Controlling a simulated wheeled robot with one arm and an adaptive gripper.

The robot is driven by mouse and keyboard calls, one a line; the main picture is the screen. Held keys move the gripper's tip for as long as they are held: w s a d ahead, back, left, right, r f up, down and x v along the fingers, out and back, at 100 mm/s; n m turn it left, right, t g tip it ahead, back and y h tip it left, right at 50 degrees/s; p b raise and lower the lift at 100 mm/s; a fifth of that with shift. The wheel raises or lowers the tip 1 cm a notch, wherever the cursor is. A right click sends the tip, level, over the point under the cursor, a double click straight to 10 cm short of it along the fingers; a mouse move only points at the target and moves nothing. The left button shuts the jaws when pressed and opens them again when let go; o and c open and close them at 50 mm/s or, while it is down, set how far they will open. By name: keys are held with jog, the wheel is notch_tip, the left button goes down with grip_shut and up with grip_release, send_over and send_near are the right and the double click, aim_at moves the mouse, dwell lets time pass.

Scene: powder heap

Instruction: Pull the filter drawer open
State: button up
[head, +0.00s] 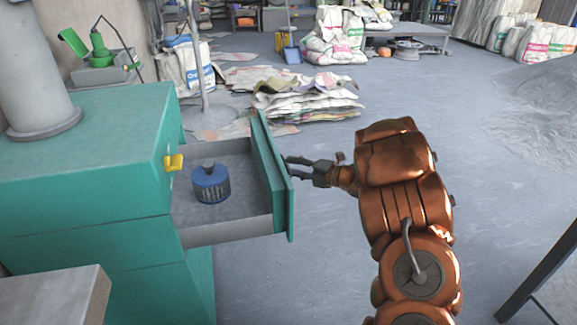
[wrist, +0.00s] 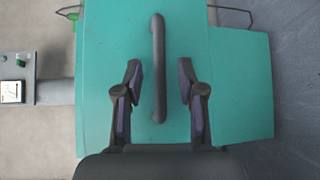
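The teal filter drawer (head: 285,215) stands pulled out from the teal cabinet (head: 85,150), its inside showing from above. A blue canister-like filter (head: 211,184) sits upright in the drawer. My gripper (head: 289,169) is just to the right of the drawer front, pointing at it. In the wrist view, the dark bar handle (wrist: 158,70) runs up the teal front. The fingers of my gripper (wrist: 159,78) are spread on both sides of the handle, with a gap on each side. In the head view the handle is hard to make out.
A yellow latch (head: 173,162) sits on the cabinet edge beside the drawer opening. A grey pipe (head: 35,70) rises from the cabinet top. Stacked empty sacks (head: 305,98) lie on the floor beyond the drawer.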

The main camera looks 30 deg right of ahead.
jog(key=v, duration=0.8)
jog(key=shift+s+d, duration=0.15)
jog(key=shift+s, duration=0.2)
